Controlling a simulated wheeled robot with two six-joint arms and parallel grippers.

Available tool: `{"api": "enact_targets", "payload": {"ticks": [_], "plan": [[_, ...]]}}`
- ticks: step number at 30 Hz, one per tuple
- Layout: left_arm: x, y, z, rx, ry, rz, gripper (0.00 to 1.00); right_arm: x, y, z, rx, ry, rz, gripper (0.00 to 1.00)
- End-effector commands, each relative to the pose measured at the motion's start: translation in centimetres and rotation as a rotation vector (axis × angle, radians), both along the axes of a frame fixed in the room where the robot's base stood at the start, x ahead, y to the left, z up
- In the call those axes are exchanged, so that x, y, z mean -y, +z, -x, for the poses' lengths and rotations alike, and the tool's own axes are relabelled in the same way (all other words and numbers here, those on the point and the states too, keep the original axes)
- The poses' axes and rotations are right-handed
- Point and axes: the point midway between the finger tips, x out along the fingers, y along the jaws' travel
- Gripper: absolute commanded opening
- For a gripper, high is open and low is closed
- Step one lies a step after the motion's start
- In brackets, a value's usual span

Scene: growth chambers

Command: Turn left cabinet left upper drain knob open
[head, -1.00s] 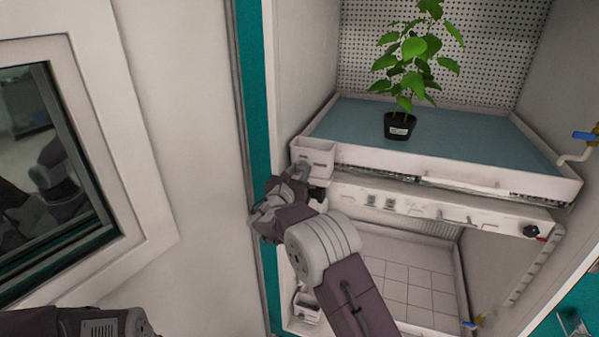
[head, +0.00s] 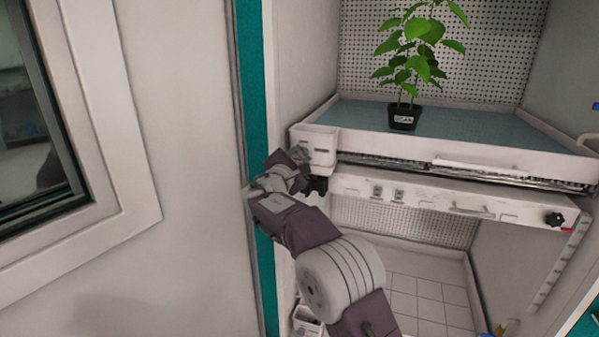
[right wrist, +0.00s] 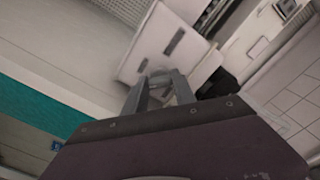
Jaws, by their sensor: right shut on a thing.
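My right gripper (head: 302,156) is at the left front edge of the chamber, beside the white box on the tray's corner. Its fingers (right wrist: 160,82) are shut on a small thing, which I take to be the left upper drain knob. The fingers and wrist hide most of it, so its turn angle cannot be told. A black knob (head: 319,185) shows just right of and below the gripper, apart from the fingers as far as I can see. My left gripper is not in view.
The white box (head: 314,148) sits at the left corner of the shelf tray (head: 465,150). A potted plant (head: 403,118) stands on it. A control panel (head: 430,193) with a black knob (head: 555,220) is below. A white door with a window (head: 100,130) is at left.

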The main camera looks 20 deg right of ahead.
Motion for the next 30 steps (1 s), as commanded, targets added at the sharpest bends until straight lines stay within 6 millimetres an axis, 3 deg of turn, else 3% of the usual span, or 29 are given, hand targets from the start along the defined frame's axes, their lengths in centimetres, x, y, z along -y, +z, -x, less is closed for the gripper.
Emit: {"api": "enact_targets", "payload": {"ticks": [1,12,30], "plan": [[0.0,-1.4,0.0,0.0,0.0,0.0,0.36,0.0,-0.7,0.0,0.027,0.0,-0.037,0.0],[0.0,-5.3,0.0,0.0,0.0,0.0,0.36,0.0,-0.6,0.0,0.22,0.0,-0.327,0.0],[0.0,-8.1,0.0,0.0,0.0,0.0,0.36,0.0,-0.3,0.0,0.433,-0.001,-0.644,0.0]]}}
